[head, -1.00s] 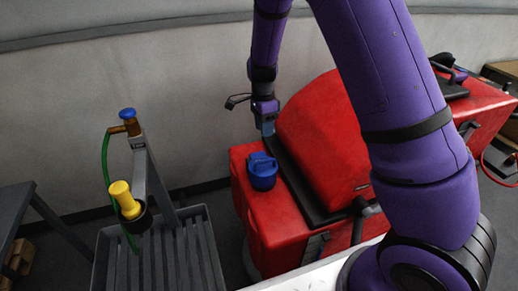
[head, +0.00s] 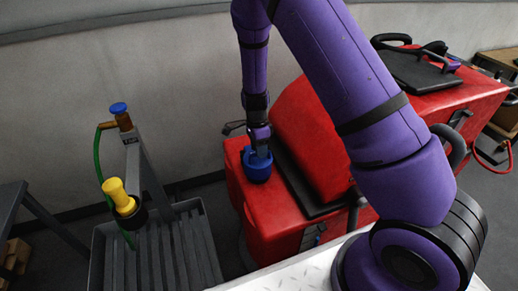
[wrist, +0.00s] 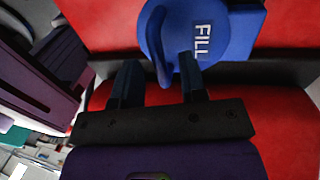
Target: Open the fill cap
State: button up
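The blue fill cap (head: 258,170) sits on top of the red scrubber tank (head: 262,215), near its left end. In the wrist view the cap (wrist: 235,40) shows a white FILL label and a raised curved blue handle (wrist: 152,35). My gripper (head: 262,150) is right at the cap from above. In the wrist view its two dark fingers (wrist: 158,72) are apart, with the lower end of the handle showing between them. The right finger overlaps the cap in the picture. Whether either finger touches the cap cannot be told.
A raised red housing (head: 310,135) stands right of the cap. A pale wall (head: 100,75) runs behind. Open floor shows between cart and tank.

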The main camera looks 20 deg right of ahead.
jog(key=shift+f, duration=0.1)
grip_shut()
dwell(0.3)
